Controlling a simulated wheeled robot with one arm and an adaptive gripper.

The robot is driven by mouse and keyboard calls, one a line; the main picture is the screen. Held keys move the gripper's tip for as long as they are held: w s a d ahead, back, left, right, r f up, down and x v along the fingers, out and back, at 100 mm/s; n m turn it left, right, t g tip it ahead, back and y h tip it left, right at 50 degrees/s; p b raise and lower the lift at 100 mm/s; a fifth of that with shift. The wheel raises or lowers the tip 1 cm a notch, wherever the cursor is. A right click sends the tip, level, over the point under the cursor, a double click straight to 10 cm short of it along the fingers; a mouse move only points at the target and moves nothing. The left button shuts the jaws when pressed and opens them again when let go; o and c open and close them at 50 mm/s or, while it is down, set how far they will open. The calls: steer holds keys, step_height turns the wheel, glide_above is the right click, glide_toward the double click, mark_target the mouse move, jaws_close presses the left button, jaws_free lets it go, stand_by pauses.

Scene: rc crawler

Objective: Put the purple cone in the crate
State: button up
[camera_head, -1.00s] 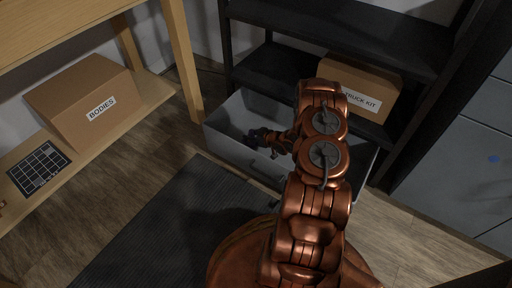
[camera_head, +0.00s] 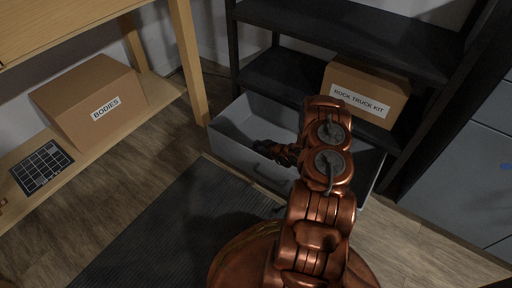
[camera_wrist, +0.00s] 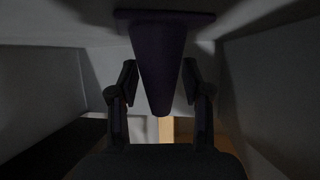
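The purple cone (camera_wrist: 158,60) is in the wrist view, its wide base at the top of the picture and its narrow end toward the bottom. The two dark fingers of my gripper (camera_wrist: 160,85) stand on either side of it; I cannot tell whether they press on it or stand slightly apart. In the head view my gripper (camera_head: 268,150) is low over the open grey crate (camera_head: 228,144), at its left part. The cone cannot be made out in the head view. Grey walls surround it in the wrist view; whether it rests on the floor is unclear.
A ROCK TRUCK KIT box (camera_head: 372,88) sits on the black shelf (camera_head: 345,35) behind the crate. A BODIES box (camera_head: 90,98) and a dark grid tray (camera_head: 42,166) lie on the wooden shelf at left. A dark mat (camera_head: 165,225) covers the floor in front.

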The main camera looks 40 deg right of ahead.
steer(key=shift+o, duration=0.8)
